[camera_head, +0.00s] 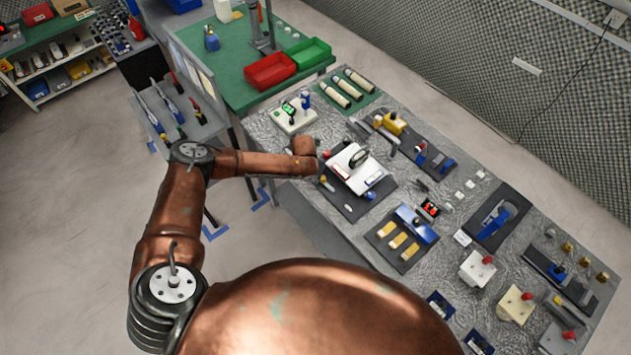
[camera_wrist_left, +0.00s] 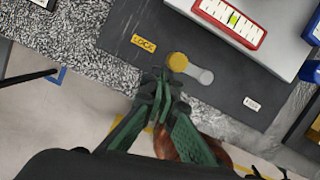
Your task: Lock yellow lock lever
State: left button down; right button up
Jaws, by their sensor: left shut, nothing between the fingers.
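The yellow lock lever has a round yellow knob (camera_wrist_left: 178,62) and a short light grey arm (camera_wrist_left: 203,76) on a dark base plate. The knob end points left, toward a yellow LOCK label (camera_wrist_left: 143,43) but apart from it. A white label (camera_wrist_left: 251,103) lies on the other side. In the head view the yellow knob (camera_head: 323,180) shows small at the plate's left edge. My left gripper (camera_wrist_left: 160,78) is shut and empty, its green-grey fingertips just below and left of the knob. I cannot tell whether they touch it. My right gripper is not in view.
A white block with a red-framed level gauge (camera_wrist_left: 230,22) sits beside the lever; the whole device (camera_head: 358,170) shows in the head view. A white switch box (camera_head: 293,115) stands behind, and a plate with yellow blocks (camera_head: 400,240) in front. Other fixtures crowd the foil-covered table.

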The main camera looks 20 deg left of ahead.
pick_arm(q)
jog(key=shift+w+d+r, duration=0.1)
jog(key=shift+w+r, duration=0.05)
jog(key=shift+w, duration=0.15)
dwell(0.4)
jog(key=shift+r+p, duration=0.4)
jog(key=shift+r, duration=0.05)
jog(key=a+p+v, duration=0.1)
jog(key=p+v, duration=0.7)
jog(key=v, duration=0.1)
jog(key=shift+a+f, duration=0.1)
jog(key=shift+f, duration=0.05)
